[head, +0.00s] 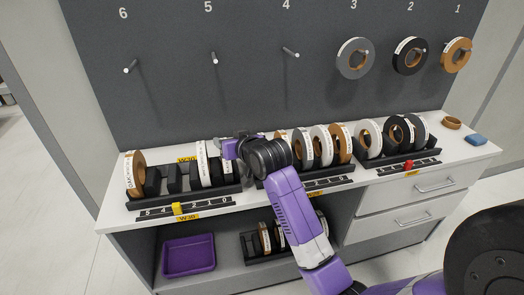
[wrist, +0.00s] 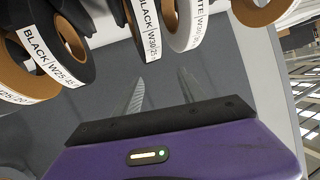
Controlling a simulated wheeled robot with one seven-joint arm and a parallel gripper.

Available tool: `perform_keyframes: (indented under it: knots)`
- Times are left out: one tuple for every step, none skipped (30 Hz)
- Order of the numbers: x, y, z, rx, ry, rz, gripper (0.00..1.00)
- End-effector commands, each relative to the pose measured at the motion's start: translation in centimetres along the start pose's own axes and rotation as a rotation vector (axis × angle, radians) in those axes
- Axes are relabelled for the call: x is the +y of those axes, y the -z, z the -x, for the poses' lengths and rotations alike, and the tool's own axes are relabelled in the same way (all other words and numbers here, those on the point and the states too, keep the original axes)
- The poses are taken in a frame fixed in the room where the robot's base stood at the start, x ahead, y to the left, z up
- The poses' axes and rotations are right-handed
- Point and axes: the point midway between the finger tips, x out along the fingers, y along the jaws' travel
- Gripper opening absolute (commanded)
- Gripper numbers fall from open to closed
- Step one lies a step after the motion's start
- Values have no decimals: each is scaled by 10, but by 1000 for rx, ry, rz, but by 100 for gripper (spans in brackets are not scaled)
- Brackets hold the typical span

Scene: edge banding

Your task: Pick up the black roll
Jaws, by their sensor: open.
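A black roll (head: 410,56) with a brown core hangs on the peg under number 2, and more black rolls (head: 396,131) stand in the right rack (head: 398,156). The wrist view shows a black roll (wrist: 73,62) labelled BLACK W25 at the upper left and another black roll (wrist: 130,14) labelled BLACK at the top. My gripper shows in the head view (head: 228,149), above the counter between the left and middle racks. In the wrist view my gripper (wrist: 163,92) is open, its two fingers apart with nothing between them. Its fingertips are partly hidden in the head view.
The middle rack is partly behind my arm. Pegs 4 to 6 are bare. A purple tray (head: 189,256) and another rack of rolls stand on the lower shelf. A blue block (head: 477,140) lies at the right.

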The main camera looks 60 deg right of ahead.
Motion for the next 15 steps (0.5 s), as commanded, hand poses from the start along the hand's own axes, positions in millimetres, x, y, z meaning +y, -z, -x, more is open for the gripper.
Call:
perform_keyframes:
  knots:
    - [21, 36, -2, 2, -35, 7, 48]
    - [32, 50, -3, -8, -55, 10, 48]
    - [48, 64, -5, -40, -84, 10, 48]
    - [59, 70, -5, -77, -107, 8, 48]
    - [68, 68, -6, -132, -127, 4, 48]
    - [77, 62, -5, -203, -151, -4, 48]
    - [82, 56, -4, -253, -166, -11, 48]
    - [87, 51, -2, -300, -181, -17, 48]
    - [93, 45, 1, -358, -202, -25, 48]
    - [98, 42, 4, -397, -216, -31, 48]
    - [101, 39, 7, -431, -230, -37, 48]
    - [106, 35, 11, -473, -246, -43, 48]
    - [109, 33, 14, -498, -256, -46, 48]
    - [111, 31, 17, -520, -265, -50, 48]
    - [113, 28, 20, -544, -275, -54, 48]
